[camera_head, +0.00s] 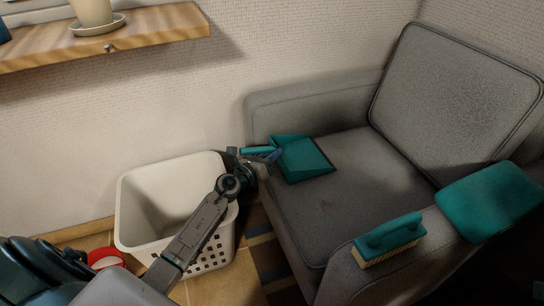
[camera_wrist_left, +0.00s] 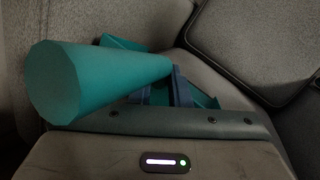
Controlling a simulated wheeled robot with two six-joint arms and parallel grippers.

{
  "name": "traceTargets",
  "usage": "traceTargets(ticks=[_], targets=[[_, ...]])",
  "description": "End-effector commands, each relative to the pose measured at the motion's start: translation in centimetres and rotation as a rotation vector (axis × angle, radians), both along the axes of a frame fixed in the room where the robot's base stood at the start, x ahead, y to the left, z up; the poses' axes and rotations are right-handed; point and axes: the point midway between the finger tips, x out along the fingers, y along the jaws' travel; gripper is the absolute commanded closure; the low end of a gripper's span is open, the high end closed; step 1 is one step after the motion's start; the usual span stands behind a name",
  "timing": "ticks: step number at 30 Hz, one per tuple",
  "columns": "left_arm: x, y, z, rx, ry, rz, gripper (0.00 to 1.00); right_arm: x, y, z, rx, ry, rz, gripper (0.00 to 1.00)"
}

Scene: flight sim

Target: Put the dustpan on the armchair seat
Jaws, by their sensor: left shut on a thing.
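The teal dustpan (camera_head: 303,159) is at the left front part of the armchair seat (camera_head: 345,200), next to the left armrest. I cannot tell whether its pan touches the cushion or is just above it. My left gripper (camera_head: 272,155) is shut on the dustpan's handle. In the left wrist view the thick teal handle (camera_wrist_left: 95,82) runs into my left gripper (camera_wrist_left: 168,88), and parts of the pan show behind the fingers. The grey armchair (camera_head: 450,100) stands against the wall. My right gripper does not show.
A teal brush (camera_head: 390,240) and a teal cloth or pad (camera_head: 488,201) lie on the armchair's near armrest. A white basket (camera_head: 140,232) stands on the floor under my left arm. A wooden shelf (camera_head: 160,25) holds a pot. The seat's middle is clear.

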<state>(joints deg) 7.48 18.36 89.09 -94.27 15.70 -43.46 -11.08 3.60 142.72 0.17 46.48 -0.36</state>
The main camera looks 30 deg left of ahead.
Motion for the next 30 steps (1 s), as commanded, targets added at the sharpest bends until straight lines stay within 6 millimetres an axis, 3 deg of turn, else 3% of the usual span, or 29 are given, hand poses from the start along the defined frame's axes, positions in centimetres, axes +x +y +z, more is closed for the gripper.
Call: traceTargets(ticks=[4, 5, 8, 19, 23, 30], targets=[[0.0, 0.0, -0.3, 0.0, -0.001, 0.0, 1.0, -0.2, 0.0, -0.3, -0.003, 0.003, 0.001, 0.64], [0.0, 0.0, -0.3, 0.0, 0.0, 0.0, 0.82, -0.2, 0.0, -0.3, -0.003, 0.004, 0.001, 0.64], [0.0, 0.0, -0.2, 0.0, 0.0, 0.0, 0.62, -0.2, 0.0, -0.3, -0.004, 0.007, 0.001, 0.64], [-0.1, 0.0, 0.2, 0.0, 0.0, 0.0, 0.62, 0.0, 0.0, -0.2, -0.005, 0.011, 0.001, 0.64], [-1.7, 0.4, 0.0, 0.003, 0.003, 0.0, 0.62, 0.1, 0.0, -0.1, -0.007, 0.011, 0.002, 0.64], [-6.5, 1.6, -0.1, 0.004, 0.003, -0.002, 0.62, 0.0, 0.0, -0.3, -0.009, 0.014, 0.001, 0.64]])
